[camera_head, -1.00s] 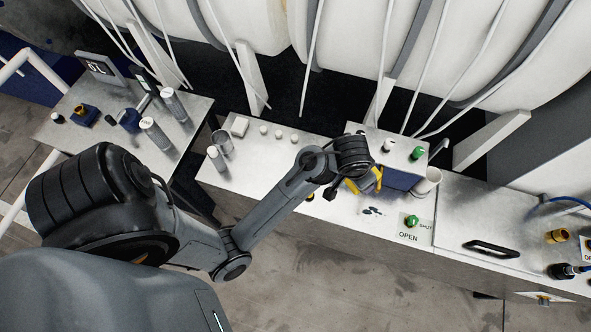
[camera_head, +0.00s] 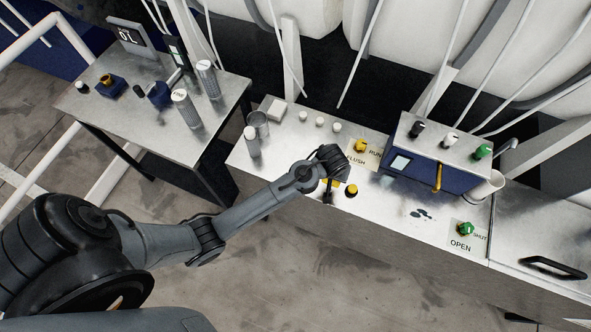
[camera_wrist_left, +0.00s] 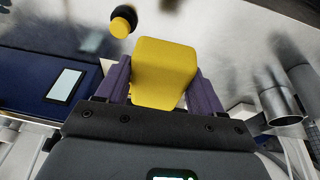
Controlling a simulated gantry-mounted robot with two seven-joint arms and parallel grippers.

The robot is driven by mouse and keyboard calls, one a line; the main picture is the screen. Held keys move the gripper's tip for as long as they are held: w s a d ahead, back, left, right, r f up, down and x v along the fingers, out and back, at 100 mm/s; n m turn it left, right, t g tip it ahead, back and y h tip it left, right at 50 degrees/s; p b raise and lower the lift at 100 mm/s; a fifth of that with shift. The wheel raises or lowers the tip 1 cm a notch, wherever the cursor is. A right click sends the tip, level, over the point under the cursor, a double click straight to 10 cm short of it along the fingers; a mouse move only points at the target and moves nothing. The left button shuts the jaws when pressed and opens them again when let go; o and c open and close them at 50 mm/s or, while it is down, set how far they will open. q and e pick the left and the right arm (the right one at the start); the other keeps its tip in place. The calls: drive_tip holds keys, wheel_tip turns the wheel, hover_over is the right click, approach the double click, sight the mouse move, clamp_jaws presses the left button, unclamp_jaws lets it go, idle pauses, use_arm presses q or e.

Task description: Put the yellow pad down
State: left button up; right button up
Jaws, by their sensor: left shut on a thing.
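The yellow pad (camera_wrist_left: 165,72) is a rounded block between the two purple fingers of my left gripper (camera_wrist_left: 165,92) in the left wrist view. The gripper is shut on it. In the head view my left gripper (camera_head: 330,186) is over the front part of the metal counter (camera_head: 377,212), and only a little yellow of the pad shows under it. I cannot tell whether the pad touches the counter. My right gripper is not in view.
A black and yellow knob (camera_head: 351,190) stands just right of the gripper. A blue box (camera_head: 436,170) with knobs is farther right, with dark spots (camera_head: 421,214) in front. A metal cup (camera_head: 258,124) and a canister (camera_head: 252,143) stand left. Bare counter lies between.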

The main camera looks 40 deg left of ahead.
use_arm(q)
drive_tip(key=shift+w+a+f, duration=0.15)
drive_tip(key=shift+a+f, duration=0.15)
drive_tip(key=shift+a, duration=0.05)
drive_tip(key=a+f, duration=0.2)
drive_tip(key=a, duration=0.1)
drive_tip(key=s+a+f+p, duration=0.1)
drive_tip(key=a+f, duration=0.1)
drive_tip(key=a, duration=0.2)
drive_tip(key=a+f, duration=0.2)
drive_tip(key=a, duration=0.1)
drive_tip(key=shift+s+a+f+p, duration=0.2)
drive_tip(key=shift+s+a+p, duration=0.05)
drive_tip(key=shift+a+p, duration=0.15)
drive_tip(key=shift+f, duration=2.05)
drive_tip(key=shift+f, duration=0.1)
drive_tip(key=o, duration=1.4)
